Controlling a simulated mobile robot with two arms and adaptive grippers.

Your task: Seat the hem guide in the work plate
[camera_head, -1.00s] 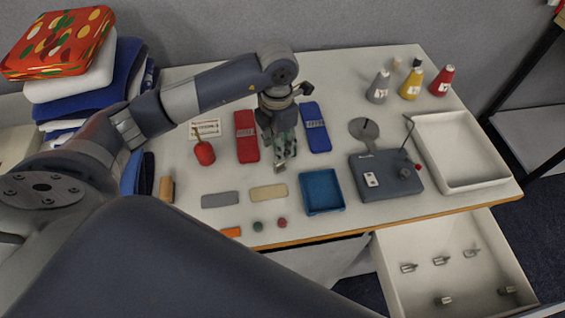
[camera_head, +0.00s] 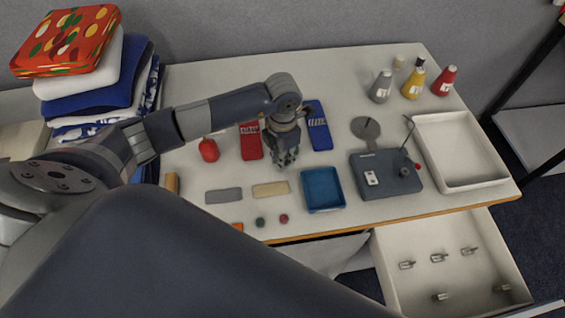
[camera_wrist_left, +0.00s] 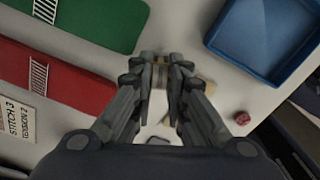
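I cannot surely tell which object is the hem guide. Several small metal pieces lie in the open drawer, one of them at its middle (camera_head: 438,257). The likely work plate is the dark grey block (camera_head: 386,176) on the right of the table, with a white inset, a knob and a thin upright rod. My left gripper (camera_head: 286,158) points down over the middle of the table, left of that block. In the left wrist view its fingertips (camera_wrist_left: 163,62) are close together, and whether anything is held between them is unclear. My right gripper is not in view.
A blue tray (camera_head: 322,189), a tan strip (camera_head: 270,189) and a grey strip (camera_head: 223,196) lie near the gripper. A red card (camera_head: 251,143) and a blue card (camera_head: 319,127) lie behind. A white tray (camera_head: 425,160) and bottles (camera_head: 412,84) stand right. Folded cloth (camera_head: 95,95) is stacked left.

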